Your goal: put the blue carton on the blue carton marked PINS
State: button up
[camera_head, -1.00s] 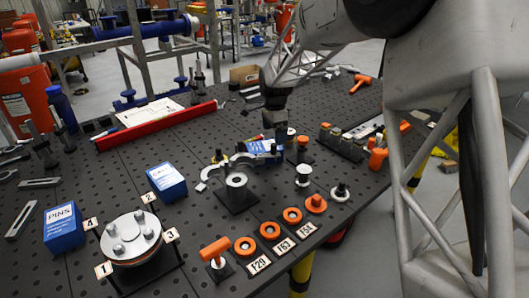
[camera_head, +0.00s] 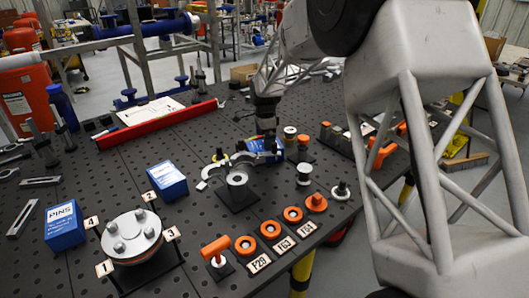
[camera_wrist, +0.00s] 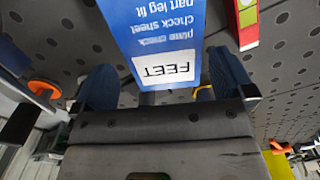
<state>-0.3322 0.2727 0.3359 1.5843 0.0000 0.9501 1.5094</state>
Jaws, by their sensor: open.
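The blue carton marked PINS (camera_head: 64,228) stands at the left of the perforated table. A second blue carton (camera_head: 168,182) stands right of it, its label too small to read. A third blue carton (camera_head: 270,149) stands farther back, partly hidden by my gripper (camera_head: 267,138) and a grey curved part. In the wrist view this carton (camera_wrist: 160,30) has a white label reading FEET. My gripper (camera_wrist: 164,85) is open, with one finger on each side of that carton's near end. I cannot tell whether the fingers touch it.
A grey curved part on a black base (camera_head: 237,185) stands in front of the third carton. A round flanged part (camera_head: 132,236) stands right of the PINS carton. Orange rings (camera_head: 271,230) line the front edge. A red bar (camera_head: 157,125) lies behind. The left-middle table is mostly clear.

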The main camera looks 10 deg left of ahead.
jog(key=shift+f, duration=0.5)
jog(key=shift+w+a+f, duration=0.1)
jog(key=shift+a+f, duration=0.05)
jog(key=shift+f, duration=2.4)
jog(key=c, duration=0.8)
jog(key=shift+c, duration=0.2)
jog(key=shift+r, duration=0.1)
jog(key=shift+r, duration=4.9)
